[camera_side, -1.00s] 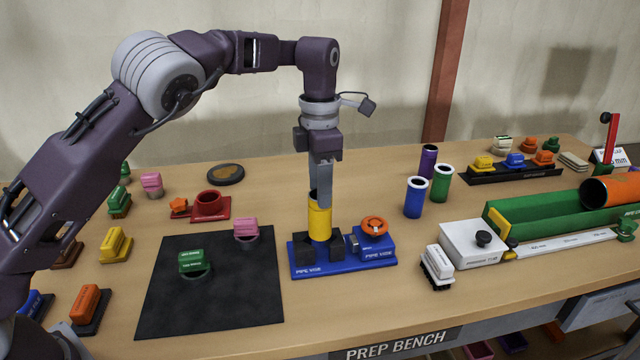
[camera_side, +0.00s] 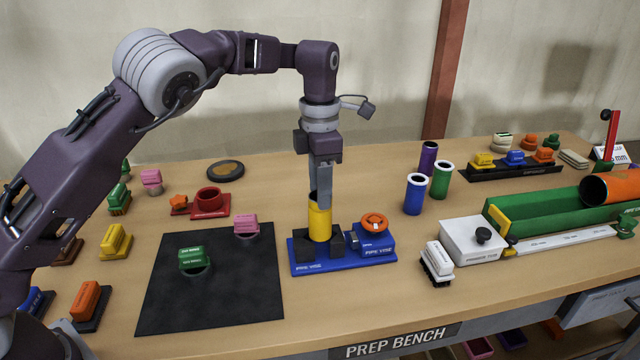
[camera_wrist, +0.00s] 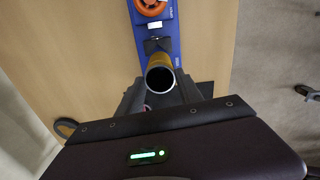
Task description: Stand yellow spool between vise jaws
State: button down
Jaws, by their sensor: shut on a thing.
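The yellow spool (camera_side: 319,222) stands upright between the dark jaws of the blue pipe vise (camera_side: 343,258). My gripper (camera_side: 320,203) points straight down and is shut on the spool's upper part. In the wrist view the spool (camera_wrist: 160,78) shows its open dark end between my gripper's fingers (camera_wrist: 160,98). The vise base (camera_wrist: 172,40) shows there too, with its orange handwheel (camera_wrist: 150,6). In the side view the handwheel (camera_side: 374,222) sits on the vise's right part. The spool's lower end is hidden by the jaws.
A black mat (camera_side: 215,300) with green and pink blocks lies left of the vise. Blue (camera_side: 415,195), green (camera_side: 442,180) and purple (camera_side: 427,160) tubes stand to the right behind it. A white brush (camera_side: 437,262) and a green trough (camera_side: 550,222) are farther right.

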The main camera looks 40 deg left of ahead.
jog(key=shift+f, duration=2.25)
jog(key=c, duration=0.7)
grip_release()
jog(key=shift+r, duration=2.45)
